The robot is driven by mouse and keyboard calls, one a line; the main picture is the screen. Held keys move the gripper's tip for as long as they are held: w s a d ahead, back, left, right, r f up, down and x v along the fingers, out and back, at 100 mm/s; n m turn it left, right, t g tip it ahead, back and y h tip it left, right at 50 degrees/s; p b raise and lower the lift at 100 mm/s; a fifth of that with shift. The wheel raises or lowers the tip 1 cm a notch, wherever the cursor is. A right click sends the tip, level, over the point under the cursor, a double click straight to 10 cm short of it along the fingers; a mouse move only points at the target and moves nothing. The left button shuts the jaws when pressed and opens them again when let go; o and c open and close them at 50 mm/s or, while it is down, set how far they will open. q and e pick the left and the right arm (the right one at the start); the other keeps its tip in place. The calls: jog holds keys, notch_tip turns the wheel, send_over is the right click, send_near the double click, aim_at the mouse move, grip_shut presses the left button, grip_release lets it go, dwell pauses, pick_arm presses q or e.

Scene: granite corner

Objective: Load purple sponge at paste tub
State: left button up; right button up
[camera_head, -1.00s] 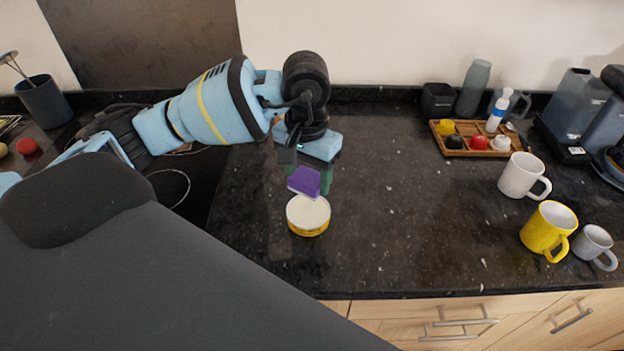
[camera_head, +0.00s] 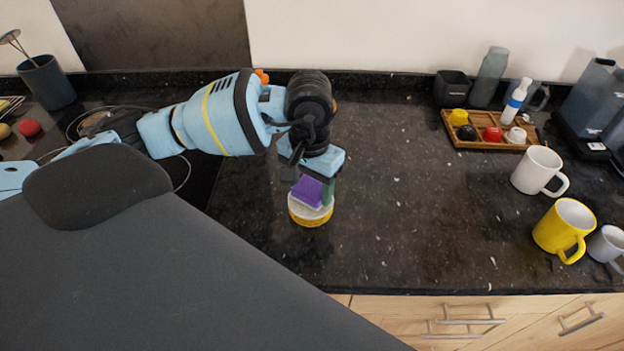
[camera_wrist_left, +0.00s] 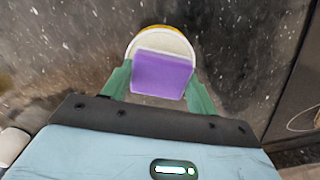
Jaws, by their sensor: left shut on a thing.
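The purple sponge (camera_head: 307,191) is gripped in my left gripper (camera_head: 316,188), whose green fingers close on its two sides. The paste tub (camera_head: 311,217) is a low round yellow tub with a pale top, standing on the dark counter. The sponge is over the tub's top and overlaps it in the head view; I cannot tell whether it touches the paste. In the left wrist view the sponge (camera_wrist_left: 162,74) sits between the fingers and covers the near part of the tub (camera_wrist_left: 162,38). My right gripper is not in view.
A white mug (camera_head: 538,170), a yellow mug (camera_head: 565,229) and a grey mug (camera_head: 607,246) stand at the right. A wooden tray (camera_head: 468,143) with small coloured items and a pump bottle is behind them. The counter between tub and mugs is clear.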

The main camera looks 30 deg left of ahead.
aim_at(311, 187)
pick_arm(q)
jog(key=shift+f, duration=0.1)
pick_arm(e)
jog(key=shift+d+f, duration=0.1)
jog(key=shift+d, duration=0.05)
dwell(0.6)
pick_arm(q)
jog(key=shift+f+b, duration=0.3)
jog(key=shift+f, duration=0.15)
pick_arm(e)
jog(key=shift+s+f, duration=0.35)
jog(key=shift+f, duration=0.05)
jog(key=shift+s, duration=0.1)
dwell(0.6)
pick_arm(q)
jog(key=shift+s+f, duration=0.1)
jog(key=shift+f, duration=0.1)
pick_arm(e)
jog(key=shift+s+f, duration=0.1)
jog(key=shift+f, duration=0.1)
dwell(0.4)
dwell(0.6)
